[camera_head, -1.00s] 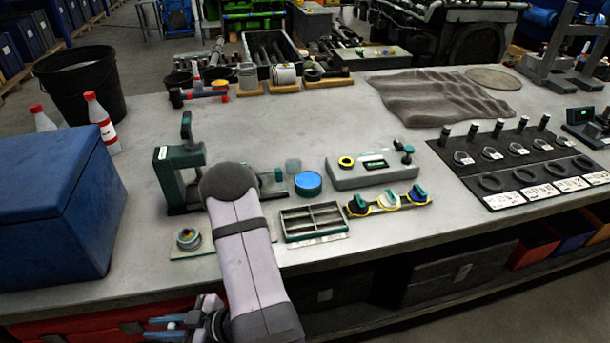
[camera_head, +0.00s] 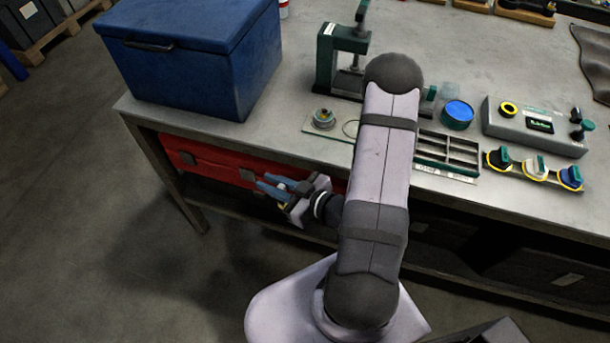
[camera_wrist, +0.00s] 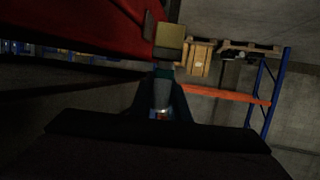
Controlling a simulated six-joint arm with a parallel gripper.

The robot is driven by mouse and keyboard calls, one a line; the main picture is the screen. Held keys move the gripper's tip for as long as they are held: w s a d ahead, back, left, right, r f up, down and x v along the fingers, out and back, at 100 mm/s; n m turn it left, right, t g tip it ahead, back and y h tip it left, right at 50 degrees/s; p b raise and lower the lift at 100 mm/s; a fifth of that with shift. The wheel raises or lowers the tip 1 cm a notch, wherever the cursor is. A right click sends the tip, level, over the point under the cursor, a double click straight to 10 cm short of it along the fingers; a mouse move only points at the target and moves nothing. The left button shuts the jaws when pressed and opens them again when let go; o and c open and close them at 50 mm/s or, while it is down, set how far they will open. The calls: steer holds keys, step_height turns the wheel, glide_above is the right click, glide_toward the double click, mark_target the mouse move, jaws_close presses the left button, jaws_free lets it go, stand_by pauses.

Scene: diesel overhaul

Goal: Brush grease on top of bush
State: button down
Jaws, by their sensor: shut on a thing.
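My gripper (camera_head: 280,190) is low in front of the bench, beside the red drawers and below the bench top. Its blue fingers point left. In the wrist view a tan block on a narrow stem, seemingly a brush (camera_wrist: 170,42), stands out from between the fingers; most of its handle is hidden and the picture is dark. On the bench, a small round part (camera_head: 323,118), possibly the bush, sits on a plate at the front edge, apart from my gripper. A round blue-topped tin (camera_head: 458,112), which may hold the grease, stands right of my arm.
A green press (camera_head: 342,45) stands behind the round part. A large blue box (camera_head: 200,60) fills the bench's left end. A divided tray (camera_head: 448,152), a grey control box (camera_head: 530,125) and several round tools (camera_head: 535,168) line the right. Open floor lies left.

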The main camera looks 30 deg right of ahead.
stand_by(0.4)
steer(key=w+d+r+n+g+y+p, duration=0.1)
steer(key=w+r+n+y+p, duration=0.15)
steer(key=r, duration=0.65)
steer(key=w+d+r+n+y+p, duration=0.15)
steer(key=r+p, duration=0.25)
steer(key=r, duration=0.5)
steer(key=d+r+m+t+h+p, duration=0.1)
steer(key=d+m+h+p, duration=0.15)
steer(key=d, duration=0.65)
steer(key=w+d+r+m+t+h+p, duration=0.1)
steer(key=d+r+t+h, duration=0.15)
steer(key=d, duration=0.65)
steer(key=d+r+m+t+h+p, duration=0.15)
steer(key=d+h, duration=0.25)
steer(key=d, duration=0.5)
steer(key=s+d+r+m+h+p, duration=0.1)
steer(key=s+d+h, duration=0.1)
steer(key=d, duration=0.4)
steer(key=s+d+m+h+p, duration=0.1)
steer(key=s+d+m+h, duration=0.1)
steer(key=s+d, duration=0.3)
steer(key=s+d+r+m+g+h+p, duration=0.1)
steer(key=s+d+m+h+p, duration=0.1)
steer(key=d, duration=0.7)
steer(key=shift+s+d+r+h, duration=0.2)
steer(key=shift+s+r+h, duration=0.15)
steer(key=shift+s+h, duration=0.5)
steer(key=shift+f, duration=0.1)
